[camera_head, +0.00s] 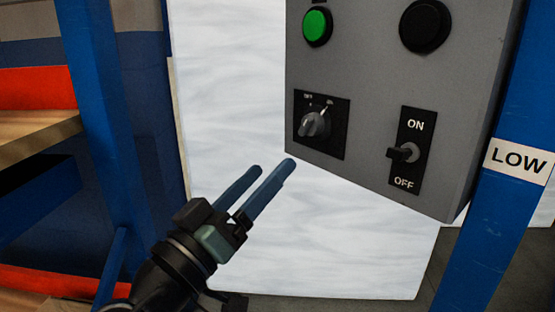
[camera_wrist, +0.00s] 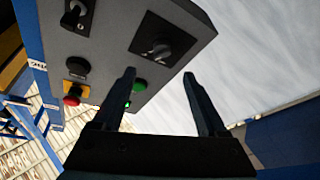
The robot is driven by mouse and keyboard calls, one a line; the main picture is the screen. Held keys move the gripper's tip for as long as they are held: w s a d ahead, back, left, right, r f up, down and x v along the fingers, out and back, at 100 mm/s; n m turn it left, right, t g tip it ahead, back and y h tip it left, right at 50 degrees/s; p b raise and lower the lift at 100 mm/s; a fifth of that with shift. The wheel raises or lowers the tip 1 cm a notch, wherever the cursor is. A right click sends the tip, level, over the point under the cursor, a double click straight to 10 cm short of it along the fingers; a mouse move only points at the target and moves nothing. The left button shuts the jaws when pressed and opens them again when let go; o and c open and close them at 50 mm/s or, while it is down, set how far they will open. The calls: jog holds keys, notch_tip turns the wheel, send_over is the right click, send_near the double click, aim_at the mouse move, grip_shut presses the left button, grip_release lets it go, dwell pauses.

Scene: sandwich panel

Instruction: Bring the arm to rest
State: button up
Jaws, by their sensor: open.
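My gripper (camera_head: 272,172) has two blue fingers and is open with nothing between them. In the head view it is left of and below the grey control panel (camera_head: 374,118), pointing up toward the panel's lower left corner. In the wrist view my gripper (camera_wrist: 160,75) has its fingers spread apart, with the panel (camera_wrist: 205,35) beyond them. I cannot tell the exact gap to the panel, but no contact shows.
The panel carries a green button (camera_head: 317,26), a black round knob (camera_head: 425,25), a rotary switch (camera_head: 315,124) and an ON/OFF toggle (camera_head: 403,152). The wrist view adds a red button (camera_wrist: 72,100). Blue posts (camera_head: 100,130) flank a white board (camera_head: 225,100).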

jog(key=s+d+r+m+t+y+p, duration=0.1)
jog(key=d+r+t+y, duration=0.15)
jog(key=r, duration=0.35)
jog(key=s+d+r+t+y+p, duration=0.1)
jog(key=d+r+y, duration=0.15)
jog(key=r, duration=0.35)
jog(key=s+r+n+t+y+p, duration=0.2)
jog(key=s+r+t+y+p, duration=0.3)
jog(key=s+r, duration=0.85)
notch_tip(320, 180, up, 38)
jog(key=w+y+p, duration=0.1)
jog(key=p, duration=3.4)
jog(key=shift+w+f, duration=0.25)
jog(key=shift+w, duration=0.15)
jog(key=shift+d+f+t, duration=0.1)
jog(key=shift+t, duration=0.15)
